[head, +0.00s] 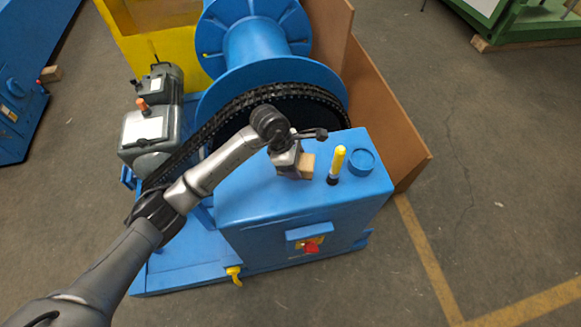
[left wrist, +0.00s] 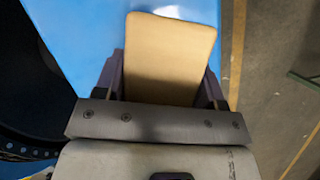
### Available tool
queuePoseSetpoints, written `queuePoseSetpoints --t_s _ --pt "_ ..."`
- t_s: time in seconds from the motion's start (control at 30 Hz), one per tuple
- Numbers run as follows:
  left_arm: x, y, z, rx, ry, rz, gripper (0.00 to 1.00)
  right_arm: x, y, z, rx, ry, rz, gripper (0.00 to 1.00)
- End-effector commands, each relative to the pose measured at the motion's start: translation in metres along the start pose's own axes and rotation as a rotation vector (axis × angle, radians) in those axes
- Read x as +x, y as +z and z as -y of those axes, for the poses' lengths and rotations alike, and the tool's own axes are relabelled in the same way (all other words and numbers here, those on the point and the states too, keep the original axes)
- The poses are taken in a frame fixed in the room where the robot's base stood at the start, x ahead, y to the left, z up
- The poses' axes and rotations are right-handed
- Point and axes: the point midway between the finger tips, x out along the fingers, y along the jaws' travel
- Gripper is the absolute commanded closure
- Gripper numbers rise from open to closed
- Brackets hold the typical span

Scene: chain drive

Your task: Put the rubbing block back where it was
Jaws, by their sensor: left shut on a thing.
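The rubbing block (head: 308,165) is a small tan block at the top of the blue cabinet (head: 260,200) in the head view. My left gripper (head: 294,164) is shut on it, reaching in from the left over the chain. In the left wrist view the block (left wrist: 170,55) fills the space between the two dark fingers, with the blue cabinet top behind it. I cannot tell whether the block touches the cabinet top or hangs just above it. My right gripper is not in view.
A yellow-and-black stick (head: 337,165) stands right of the block, beside a round blue dish (head: 361,162). The black chain (head: 225,115) runs behind my arm to the grey motor (head: 150,125). A red switch (head: 311,246) is on the cabinet front. The cabinet top's front part is clear.

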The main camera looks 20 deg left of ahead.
Motion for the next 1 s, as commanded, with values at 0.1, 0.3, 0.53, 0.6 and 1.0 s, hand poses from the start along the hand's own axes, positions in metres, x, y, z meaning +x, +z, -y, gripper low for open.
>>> queuePoseSetpoints --t_s 0.1,0.3,0.53,0.6,1.0 --pt "0.005 -0.013 -0.012 -0.002 0.000 0.001 0.62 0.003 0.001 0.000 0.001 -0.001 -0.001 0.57" --pt "0.008 -0.022 -0.020 0.002 0.000 0.001 0.62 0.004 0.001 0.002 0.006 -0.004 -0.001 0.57" --pt "0.021 -0.027 -0.020 0.001 -0.002 0.002 0.62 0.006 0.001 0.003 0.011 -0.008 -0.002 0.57" --pt "0.029 -0.031 -0.020 0.000 -0.003 0.001 0.62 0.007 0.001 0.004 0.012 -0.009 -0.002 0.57" --pt "0.045 -0.038 -0.021 0.002 0.001 0.001 0.62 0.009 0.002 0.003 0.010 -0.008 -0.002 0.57"
